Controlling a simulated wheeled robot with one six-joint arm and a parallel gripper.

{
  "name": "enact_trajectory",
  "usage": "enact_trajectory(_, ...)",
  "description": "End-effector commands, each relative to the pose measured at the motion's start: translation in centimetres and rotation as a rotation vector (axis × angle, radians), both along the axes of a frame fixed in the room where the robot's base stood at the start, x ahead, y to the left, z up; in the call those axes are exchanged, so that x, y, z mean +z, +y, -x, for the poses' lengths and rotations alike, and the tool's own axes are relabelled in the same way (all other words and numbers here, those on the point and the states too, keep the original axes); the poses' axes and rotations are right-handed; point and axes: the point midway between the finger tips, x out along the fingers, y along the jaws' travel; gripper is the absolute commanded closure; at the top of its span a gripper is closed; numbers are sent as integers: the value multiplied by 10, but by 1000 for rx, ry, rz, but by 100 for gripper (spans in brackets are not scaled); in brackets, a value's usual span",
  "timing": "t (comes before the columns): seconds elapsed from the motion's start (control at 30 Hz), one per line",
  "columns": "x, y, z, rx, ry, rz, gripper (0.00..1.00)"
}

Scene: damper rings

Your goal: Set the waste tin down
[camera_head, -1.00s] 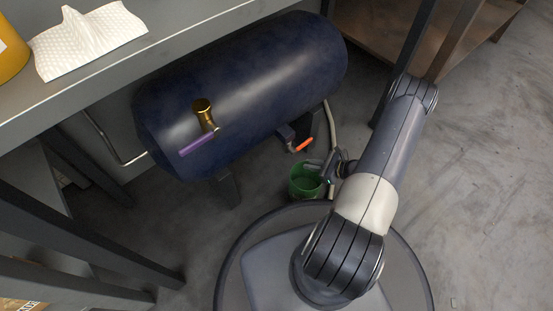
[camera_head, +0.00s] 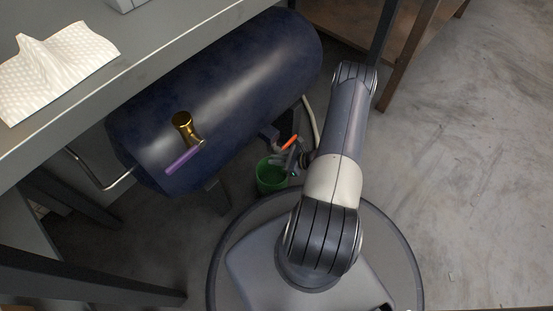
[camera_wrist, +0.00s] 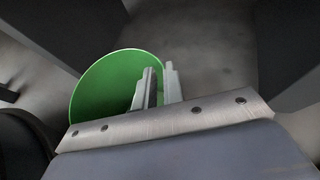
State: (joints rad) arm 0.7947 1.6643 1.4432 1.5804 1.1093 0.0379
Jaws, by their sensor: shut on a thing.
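The waste tin is a green, open-topped round tin (camera_head: 270,178) below the dark blue tank, near its right end. My gripper (camera_head: 293,160) is at the tin's upper right edge and is shut on its rim. In the wrist view the green tin (camera_wrist: 105,85) shows its inside wall. There my gripper (camera_wrist: 160,75) has one finger inside the tin and one outside, with the wall between them. The tin looks roughly upright. I cannot tell whether its base touches the floor, as its underside is hidden.
The dark blue tank (camera_head: 225,85) lies just behind the tin. A small orange-handled valve (camera_head: 289,143) is close above the gripper. A brass fitting with a purple handle (camera_head: 183,160) is on the tank's front. Open concrete floor (camera_head: 465,190) spreads to the right.

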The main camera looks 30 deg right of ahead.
Motion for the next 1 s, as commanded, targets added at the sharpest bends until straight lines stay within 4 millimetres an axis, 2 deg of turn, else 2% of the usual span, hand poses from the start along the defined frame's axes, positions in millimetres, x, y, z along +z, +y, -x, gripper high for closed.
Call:
enact_trajectory(0.13,-2,0,0,1,0,0,100)
enact_trajectory(0.17,-3,0,0,1,0,0,89)
enact_trajectory(0.43,-2,0,0,1,0,0,68)
enact_trajectory(0.77,3,-2,1,-1,0,0,68)
enact_trajectory(1.0,23,-27,27,-6,-1,1,68)
